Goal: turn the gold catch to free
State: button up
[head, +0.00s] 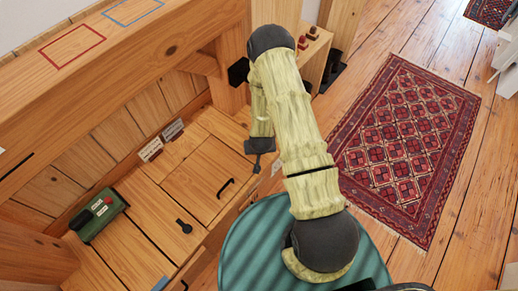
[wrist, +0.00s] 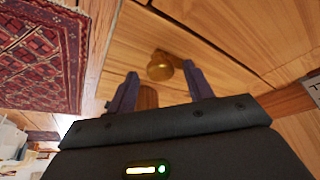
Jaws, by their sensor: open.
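My gripper (wrist: 159,73) is open, with one dark finger on each side of the catch in the picture. I cannot tell whether either finger touches it. In the head view my gripper (head: 259,148) hangs near the right edge of the wooden bench. I cannot make out the gold catch there. Its turned position is not clear.
The bench has a lid with a black handle (head: 225,187), a black keyhole-shaped fitting (head: 184,226) and a green box (head: 98,215) with buttons. Red (head: 72,47) and blue outlines mark the upper ledge. A patterned rug (head: 405,140) lies on open floor at right.

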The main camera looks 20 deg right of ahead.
jog(key=p+v, duration=0.4)
jog(key=v, duration=1.3)
jog(key=shift+r, duration=0.2)
jog(key=s+r+p, duration=0.2)
jog(key=r+p, duration=0.6)
jog(key=r, duration=0.8)
jog(key=s+r+n+g+p, duration=0.1)
jog(key=s+r+p, duration=0.1)
jog(key=r+p, duration=0.7)
jog(key=s+d+r+n+g+p, duration=0.1)
jog(key=s+r+p, duration=0.2)
jog(key=r+p, duration=0.6)
notch_tip(320, 180, up, 15)
jog(key=shift+f+y, duration=0.1)
jog(key=shift+y, duration=0.3)
jog(key=shift+s+d, duration=0.1)
jog(key=shift+d, duration=0.05)
jog(key=shift+c, duration=0.4)
